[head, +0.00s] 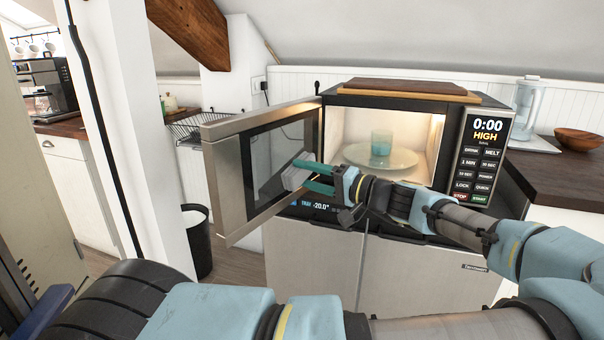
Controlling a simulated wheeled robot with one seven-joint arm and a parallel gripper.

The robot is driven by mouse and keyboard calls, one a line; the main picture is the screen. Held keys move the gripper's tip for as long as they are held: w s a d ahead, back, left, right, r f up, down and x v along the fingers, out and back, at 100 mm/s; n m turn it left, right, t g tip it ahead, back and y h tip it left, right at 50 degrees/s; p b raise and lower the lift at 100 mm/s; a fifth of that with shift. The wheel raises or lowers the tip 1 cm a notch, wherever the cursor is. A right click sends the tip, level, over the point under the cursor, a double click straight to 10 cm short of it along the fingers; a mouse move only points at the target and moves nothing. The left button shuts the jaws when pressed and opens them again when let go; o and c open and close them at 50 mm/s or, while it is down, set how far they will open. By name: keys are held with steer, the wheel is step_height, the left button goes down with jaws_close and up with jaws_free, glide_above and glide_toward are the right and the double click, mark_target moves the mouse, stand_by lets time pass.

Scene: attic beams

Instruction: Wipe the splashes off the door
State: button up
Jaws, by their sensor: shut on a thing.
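The microwave door (262,150) stands wide open to the left, its dark inner window facing the cavity. My gripper (313,178) reaches in from the right in front of the door. Its teal fingers are shut on a pale grey block (295,177), perhaps a sponge or folded cloth. The block is at or very close to the door's inner face, near its right part; I cannot tell whether it touches. No splashes can be made out clearly on the glass. Fingers and block hide a little of the door.
The lit microwave (430,145) holds a teal cup (381,143) on its turntable plate (400,158). A wooden board (400,87) lies on top. A wooden bowl (578,139) sits on the right counter.

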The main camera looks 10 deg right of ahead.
steer(key=shift+d, duration=0.15)
steer(key=shift+v, duration=1.4)
